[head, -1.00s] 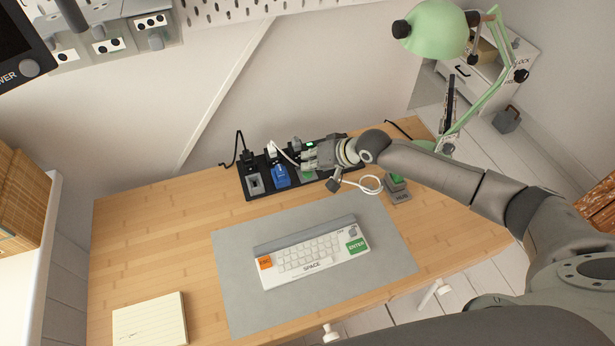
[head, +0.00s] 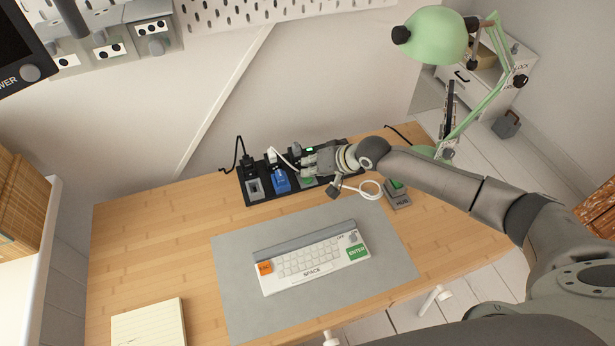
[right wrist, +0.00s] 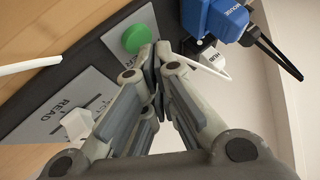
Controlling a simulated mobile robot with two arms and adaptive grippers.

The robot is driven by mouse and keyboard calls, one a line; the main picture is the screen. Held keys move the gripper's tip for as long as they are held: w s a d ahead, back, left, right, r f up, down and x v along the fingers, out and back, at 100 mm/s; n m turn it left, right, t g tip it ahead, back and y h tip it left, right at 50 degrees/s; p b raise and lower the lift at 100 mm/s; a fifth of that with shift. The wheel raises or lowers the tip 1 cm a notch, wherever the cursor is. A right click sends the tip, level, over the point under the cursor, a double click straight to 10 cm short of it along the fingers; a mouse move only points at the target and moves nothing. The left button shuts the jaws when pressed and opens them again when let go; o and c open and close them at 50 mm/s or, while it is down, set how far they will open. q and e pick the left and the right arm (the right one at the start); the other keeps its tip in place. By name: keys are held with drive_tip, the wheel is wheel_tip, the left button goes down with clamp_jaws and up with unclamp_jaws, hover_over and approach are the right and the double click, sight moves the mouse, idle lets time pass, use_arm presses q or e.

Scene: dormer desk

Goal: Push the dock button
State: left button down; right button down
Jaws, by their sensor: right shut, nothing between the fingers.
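A black dock strip (head: 262,170) lies along the back of the desk. A round green button (right wrist: 137,38) sits on a light grey plate on it in the right wrist view. In the head view the green patch (head: 308,181) by my fingertips shows partly. My right gripper (head: 308,163) is shut and empty over the strip. In the right wrist view its fingertips (right wrist: 155,62) are just beside the button, nearer the plugs. I cannot tell whether they touch it. My left gripper is not in view.
A blue mouse plug (head: 281,180) and a white hub plug (right wrist: 210,56) stand near the fingers. A white cable (head: 362,186) loops beside the wrist. A hub block (head: 397,195), keyboard (head: 312,260) and green lamp (head: 437,36) are around.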

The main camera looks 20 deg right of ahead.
drive_tip(key=shift+f, duration=0.15)
idle(0.3)
drive_tip(key=shift+f, duration=0.3)
drive_tip(key=shift+r+p, duration=0.4)
drive_tip(key=shift+p, duration=0.2)
wheel_tip(320, 180, up, 6)
drive_tip(key=p, duration=0.6)
